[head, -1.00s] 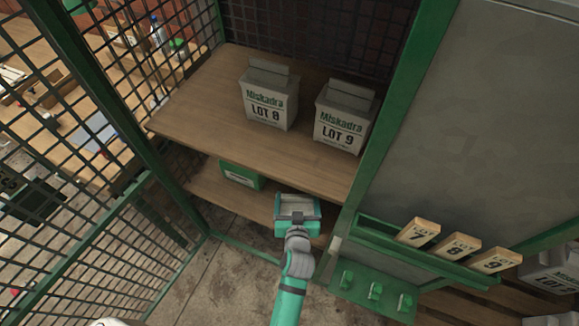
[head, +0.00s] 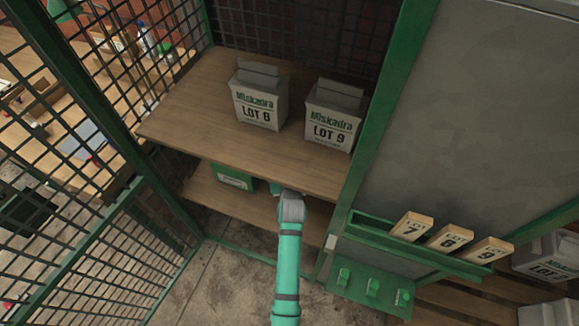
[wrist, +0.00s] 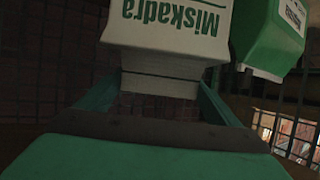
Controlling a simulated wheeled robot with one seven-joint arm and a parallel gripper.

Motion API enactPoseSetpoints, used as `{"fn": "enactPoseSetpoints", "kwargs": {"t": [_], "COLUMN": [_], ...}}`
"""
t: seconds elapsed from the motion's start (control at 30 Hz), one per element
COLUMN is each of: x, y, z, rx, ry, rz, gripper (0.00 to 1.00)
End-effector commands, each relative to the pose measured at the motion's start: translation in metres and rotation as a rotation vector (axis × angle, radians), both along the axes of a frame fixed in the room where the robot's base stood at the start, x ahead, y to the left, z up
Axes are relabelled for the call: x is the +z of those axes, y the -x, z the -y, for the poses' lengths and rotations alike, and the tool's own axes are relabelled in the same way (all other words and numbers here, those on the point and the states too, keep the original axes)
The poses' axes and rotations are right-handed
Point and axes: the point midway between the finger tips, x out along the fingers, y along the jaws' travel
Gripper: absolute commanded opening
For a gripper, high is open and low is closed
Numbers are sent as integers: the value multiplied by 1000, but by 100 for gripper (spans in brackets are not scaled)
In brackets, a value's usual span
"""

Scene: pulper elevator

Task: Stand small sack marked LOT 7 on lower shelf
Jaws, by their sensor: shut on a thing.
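My gripper (wrist: 160,88) is shut on the folded top of a pale sack (wrist: 165,35), which shows upside down in the wrist view with green "Miskadra" print. Its lot number is out of view. In the head view my gripper reaches under the upper shelf (head: 185,115), whose front edge and my wrist hide the sack. The lower shelf (head: 205,198) shows below it. I cannot tell whether the sack touches the lower shelf.
A green box (head: 233,178) stands on the lower shelf; in the wrist view it (wrist: 270,35) is close beside the sack. LOT 8 (head: 259,98) and LOT 9 (head: 332,117) sacks stand above. A green post (head: 375,130) bounds the right; mesh (head: 95,150) the left.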

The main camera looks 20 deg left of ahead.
Motion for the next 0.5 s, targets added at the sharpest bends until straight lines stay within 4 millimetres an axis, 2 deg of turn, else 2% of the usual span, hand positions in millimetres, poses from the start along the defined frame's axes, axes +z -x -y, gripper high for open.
{"fn": "enactPoseSetpoints", "kwargs": {"t": [0.17, 0.5], "x": [3, -26], "y": [-10, -9], "z": [-4, -3], "rx": [1, 0], "ry": [1, -1], "rz": [7, 3], "gripper": [23, 23]}}
